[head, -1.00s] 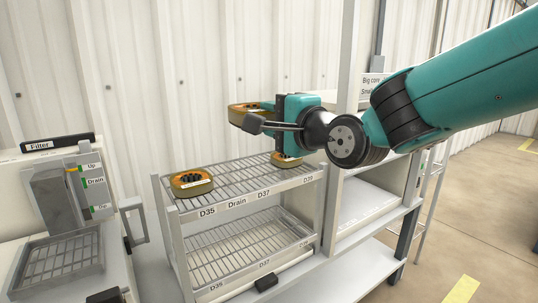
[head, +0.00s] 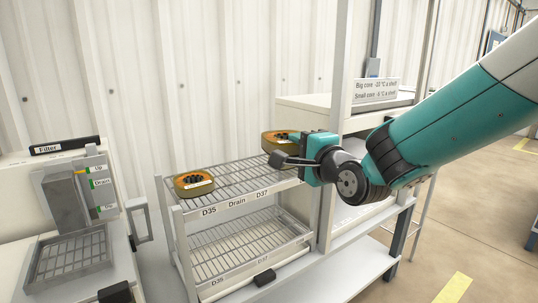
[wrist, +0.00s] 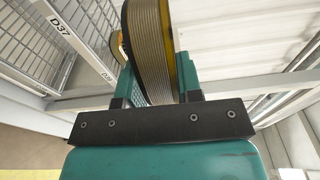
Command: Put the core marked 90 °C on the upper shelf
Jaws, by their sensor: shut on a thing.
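My gripper (head: 286,148) is shut on an orange-brown ring-shaped core (head: 276,138) with a dark top, held near the right end of the upper drain rack. In the wrist view the held core (wrist: 150,45) stands between the fingers, showing its wound side. A second core (head: 193,184), with a white label, sits on the upper rack (head: 232,181) at D35. Part of another core (wrist: 117,45) shows left of the held one in the wrist view. The temperature marks are too small to read. A white shelf unit (head: 305,105) stands to the right of the rack.
A sign (head: 376,90) about big and small cores stands on the shelf unit. The lower rack (head: 240,240) looks empty. A filter station (head: 68,205) with a wire basket (head: 67,258) is at left. A white upright post (head: 335,120) rises close beside my gripper.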

